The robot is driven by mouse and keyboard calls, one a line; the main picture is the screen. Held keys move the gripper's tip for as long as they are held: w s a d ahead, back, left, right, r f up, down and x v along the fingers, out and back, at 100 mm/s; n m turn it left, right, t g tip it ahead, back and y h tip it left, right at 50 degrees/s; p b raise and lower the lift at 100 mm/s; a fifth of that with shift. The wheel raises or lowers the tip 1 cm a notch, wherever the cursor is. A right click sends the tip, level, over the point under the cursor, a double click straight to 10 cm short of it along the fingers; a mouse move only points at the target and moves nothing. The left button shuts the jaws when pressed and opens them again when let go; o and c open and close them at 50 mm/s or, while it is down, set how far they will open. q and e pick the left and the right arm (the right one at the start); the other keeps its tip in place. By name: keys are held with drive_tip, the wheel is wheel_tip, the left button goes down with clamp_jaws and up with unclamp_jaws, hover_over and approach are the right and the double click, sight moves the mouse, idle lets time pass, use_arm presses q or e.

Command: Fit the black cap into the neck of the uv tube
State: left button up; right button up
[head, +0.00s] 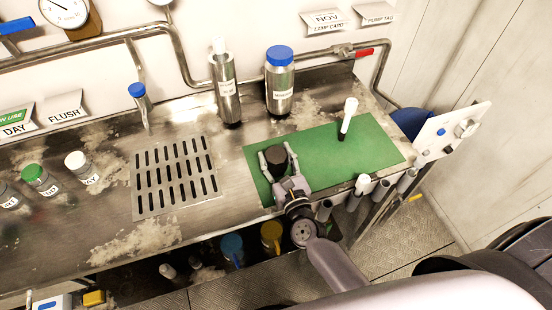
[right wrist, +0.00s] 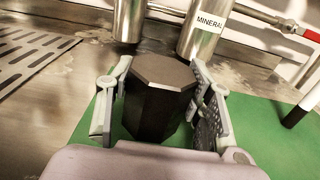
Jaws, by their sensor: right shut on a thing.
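The black cap (head: 276,156) is a dark eight-sided block. It stands upright between the fingers of my right gripper (head: 277,160), over the left part of the green mat (head: 325,150). In the right wrist view the cap (right wrist: 155,100) shows its flat top, with a finger on each side. My right gripper (right wrist: 160,85) is shut on it. Whether the cap touches the mat is hidden. A steel cylinder with a white top (head: 225,88), perhaps the uv tube, stands behind the mat to the left; its label is too small to read surely. My left gripper is out of view.
A blue-capped steel cylinder (head: 280,85), labelled MINERAL in the right wrist view (right wrist: 208,28), stands behind the mat. A black-and-white marker-like piece (head: 347,117) stands on the mat. A slotted drain (head: 175,178) lies left. Short tubes (head: 354,196) line the front edge.

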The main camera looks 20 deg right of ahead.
sight(276, 154)
drive_tip(key=c, duration=0.4)
drive_tip(key=shift+r, duration=0.1)
wheel_tip(276, 154, up, 10)
drive_tip(key=p, duration=0.9)
